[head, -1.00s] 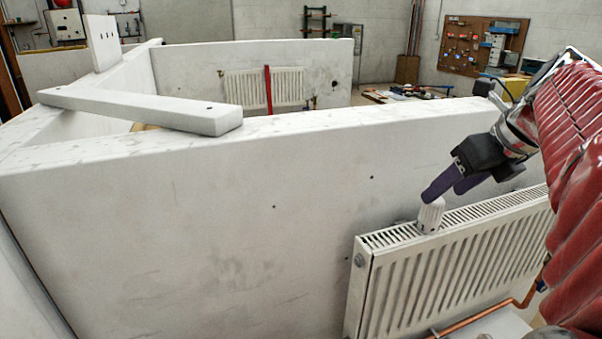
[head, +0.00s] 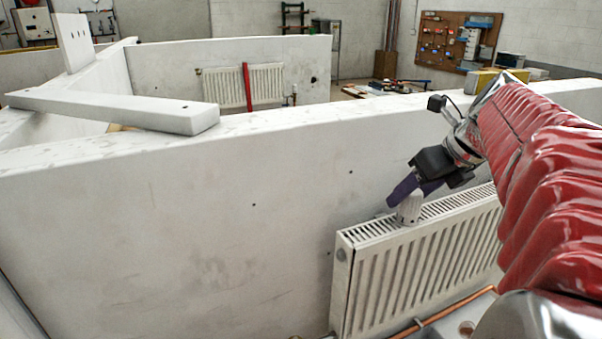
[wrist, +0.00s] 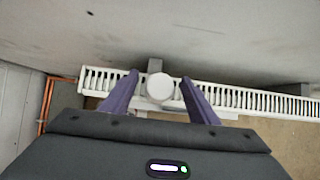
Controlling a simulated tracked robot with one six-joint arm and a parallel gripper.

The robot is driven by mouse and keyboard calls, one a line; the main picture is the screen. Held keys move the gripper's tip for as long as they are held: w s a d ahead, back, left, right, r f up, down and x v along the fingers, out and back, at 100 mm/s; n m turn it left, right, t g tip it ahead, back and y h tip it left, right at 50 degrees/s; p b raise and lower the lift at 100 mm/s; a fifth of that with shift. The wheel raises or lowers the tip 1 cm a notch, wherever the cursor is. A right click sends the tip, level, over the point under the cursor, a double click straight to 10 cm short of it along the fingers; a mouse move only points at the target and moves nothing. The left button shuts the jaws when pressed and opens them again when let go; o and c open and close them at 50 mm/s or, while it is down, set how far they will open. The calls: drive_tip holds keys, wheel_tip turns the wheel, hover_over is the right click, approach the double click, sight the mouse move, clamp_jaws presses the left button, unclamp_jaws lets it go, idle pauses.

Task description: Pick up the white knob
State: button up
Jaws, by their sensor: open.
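The white knob (head: 409,207) stands on top of the white radiator (head: 420,258), near its left end, in the head view. In the wrist view the round end of the knob (wrist: 160,89) faces the camera, with the radiator's top grille (wrist: 235,98) behind it. My gripper (head: 402,193) reaches down to the knob from the upper right. Its two purple fingers are open, one on each side of the knob in the wrist view (wrist: 160,90). A gap shows between the knob and each finger there. In the head view a finger overlaps the knob, so contact cannot be told.
The white partition wall (head: 180,220) rises close behind the radiator. A copper pipe (head: 440,318) runs below the radiator. A white beam (head: 120,110) lies across the partition tops at the left. Another radiator (head: 245,85) with a red strip hangs farther back.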

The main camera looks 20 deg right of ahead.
drive_tip(key=shift+c, duration=0.3)
drive_tip(key=c, duration=1.2)
drive_tip(key=shift+c, duration=0.2)
drive_tip(key=shift+r, duration=0.1)
wheel_tip(320, 180, up, 10)
drive_tip(key=shift+f, duration=0.1)
idle(0.4)
